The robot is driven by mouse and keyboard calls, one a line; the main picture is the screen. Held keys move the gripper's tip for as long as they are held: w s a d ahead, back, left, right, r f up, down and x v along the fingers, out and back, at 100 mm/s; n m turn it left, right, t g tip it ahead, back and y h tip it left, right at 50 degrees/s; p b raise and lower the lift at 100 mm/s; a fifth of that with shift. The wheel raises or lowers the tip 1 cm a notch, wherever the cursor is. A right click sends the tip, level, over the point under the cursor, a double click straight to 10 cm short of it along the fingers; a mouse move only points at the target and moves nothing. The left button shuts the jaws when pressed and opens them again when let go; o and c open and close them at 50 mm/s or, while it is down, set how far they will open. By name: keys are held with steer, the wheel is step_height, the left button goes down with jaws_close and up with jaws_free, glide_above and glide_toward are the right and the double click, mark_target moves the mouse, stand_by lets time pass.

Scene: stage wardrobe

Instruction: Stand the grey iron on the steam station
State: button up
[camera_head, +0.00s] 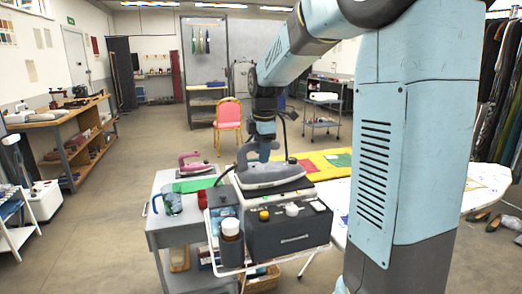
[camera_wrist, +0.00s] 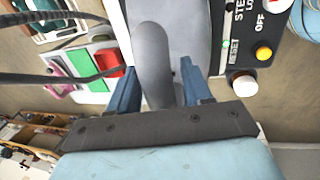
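The grey iron (camera_head: 272,174) rests on top of the steam station (camera_head: 298,238), a dark box with a yellow and a white knob. My gripper (camera_head: 263,146) is low over the iron from behind. In the wrist view, my gripper (camera_wrist: 158,75) has one blue finger on each side of the iron's grey handle (camera_wrist: 155,50). A narrow gap shows between the right finger and the handle; the left finger is close against it or touching. The iron's body fills the top middle, and its underside is hidden. The station's panel (camera_wrist: 240,60) shows at right.
A brown bottle (camera_head: 231,248) stands before the station. The ironing board (camera_head: 335,199) is behind right. Open floor lies at left.

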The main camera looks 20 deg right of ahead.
steer(key=shift+o, duration=0.8)
step_height(320, 180, up, 11)
steer(key=s, duration=0.2)
steer(key=s+f+m+t, duration=0.1)
steer(key=s+f+m, duration=0.3)
steer(key=s+m, duration=0.5)
steer(key=s+f+m+t, duration=0.2)
steer(key=s+f+m, duration=0.2)
steer(key=s+m, duration=0.5)
steer(key=s, duration=0.8)
steer(key=shift+s+f, duration=0.15)
steer(key=shift+f, duration=0.15)
steer(key=shift+c, duration=0.4)
